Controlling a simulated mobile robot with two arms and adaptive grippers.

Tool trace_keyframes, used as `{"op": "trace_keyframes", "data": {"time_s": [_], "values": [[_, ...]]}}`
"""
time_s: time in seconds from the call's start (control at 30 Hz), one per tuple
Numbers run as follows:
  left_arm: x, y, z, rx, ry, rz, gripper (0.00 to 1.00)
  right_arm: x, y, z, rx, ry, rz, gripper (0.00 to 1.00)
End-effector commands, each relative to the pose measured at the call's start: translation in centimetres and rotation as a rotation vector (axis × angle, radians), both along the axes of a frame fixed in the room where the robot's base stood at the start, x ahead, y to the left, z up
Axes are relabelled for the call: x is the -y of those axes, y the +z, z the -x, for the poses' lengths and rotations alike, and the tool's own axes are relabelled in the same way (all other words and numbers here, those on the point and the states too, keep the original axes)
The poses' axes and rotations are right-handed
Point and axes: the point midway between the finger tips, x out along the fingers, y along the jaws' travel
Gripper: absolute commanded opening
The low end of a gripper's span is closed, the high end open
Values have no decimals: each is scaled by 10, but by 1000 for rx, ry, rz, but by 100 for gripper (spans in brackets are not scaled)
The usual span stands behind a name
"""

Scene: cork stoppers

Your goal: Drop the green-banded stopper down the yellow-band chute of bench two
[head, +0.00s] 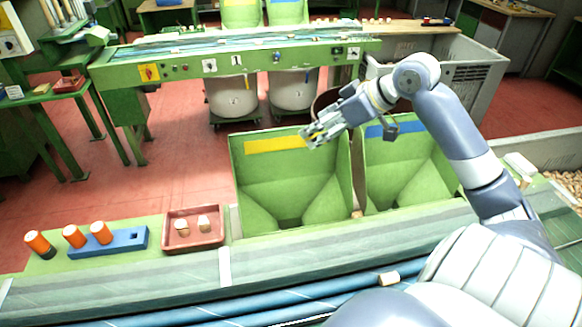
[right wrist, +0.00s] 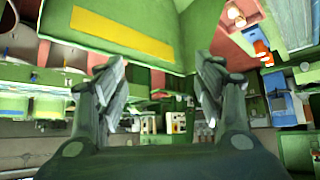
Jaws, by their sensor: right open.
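My right gripper (head: 312,137) reaches in from the right over the yellow-band chute (head: 262,172), in front of its back wall near the right end of the yellow band (head: 275,145). In the right wrist view its fingers are spread (right wrist: 162,75) with nothing seen between them, and the yellow band (right wrist: 120,32) shows above. The chute narrows to a dark opening at its bottom; no stopper shows inside. I can make out no green-banded stopper in either view. My left gripper is not in view.
A blue-band chute (head: 397,170) stands on the right. A red tray (head: 193,246) holds two pale stoppers. One stopper (head: 388,279) lies on the blue belt, another (head: 357,214) between the chutes.

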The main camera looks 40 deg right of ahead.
Motion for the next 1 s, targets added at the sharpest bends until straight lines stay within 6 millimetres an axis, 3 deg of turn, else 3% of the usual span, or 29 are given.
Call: {"op": "trace_keyframes", "data": {"time_s": [0.2, 0.4, 1.0], "values": [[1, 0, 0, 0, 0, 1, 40, 7, 26, 24, 2, -1, 0, 63], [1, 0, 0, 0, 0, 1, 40, 11, 38, 37, 0, -1, -1, 63], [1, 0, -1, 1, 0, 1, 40, 11, 40, 39, 0, 1, -1, 63]]}}
